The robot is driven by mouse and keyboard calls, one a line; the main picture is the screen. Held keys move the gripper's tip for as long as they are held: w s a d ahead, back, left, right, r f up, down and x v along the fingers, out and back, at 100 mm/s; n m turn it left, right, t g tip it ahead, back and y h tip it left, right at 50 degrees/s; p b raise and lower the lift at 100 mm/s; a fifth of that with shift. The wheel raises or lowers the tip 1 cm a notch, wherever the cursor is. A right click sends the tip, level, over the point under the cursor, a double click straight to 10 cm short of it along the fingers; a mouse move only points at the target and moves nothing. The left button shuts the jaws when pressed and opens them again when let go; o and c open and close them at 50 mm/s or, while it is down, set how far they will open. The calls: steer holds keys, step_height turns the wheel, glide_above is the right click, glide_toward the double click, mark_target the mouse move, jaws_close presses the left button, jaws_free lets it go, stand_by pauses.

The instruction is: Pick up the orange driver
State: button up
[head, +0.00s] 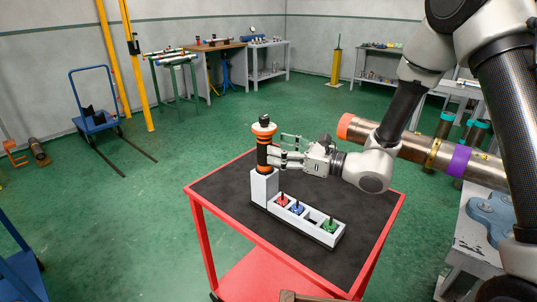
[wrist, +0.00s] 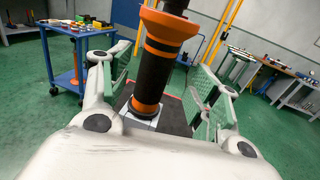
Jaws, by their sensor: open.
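The orange driver (head: 263,146) is a black cylinder with orange bands and a wider orange collar near its top. It stands upright on the tall white block at the left end of a holder (head: 265,186). My gripper (head: 283,150) reaches in level from the right, at the height of the driver's body. In the wrist view the driver (wrist: 155,72) stands between the two spread fingers of my gripper (wrist: 160,85), with a visible gap on each side. The fingers are open and not closed on it. The driver's lower end meets the white block.
The holder's row has red (head: 282,200), blue (head: 298,208) and green (head: 329,226) pieces, with an empty-looking dark slot between blue and green. It sits on a red cart (head: 233,222) with a black top. A large pipe (head: 425,152) lies behind my arm at the right.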

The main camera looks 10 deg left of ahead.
mark_target(264, 145)
steer(key=x, duration=0.5)
steer(key=shift+s+a+f, duration=0.1)
steer(key=shift+a+f, duration=0.05)
jaws_close()
step_height(264, 145, up, 18)
steer(key=shift+r, duration=0.1)
stand_by(0.7)
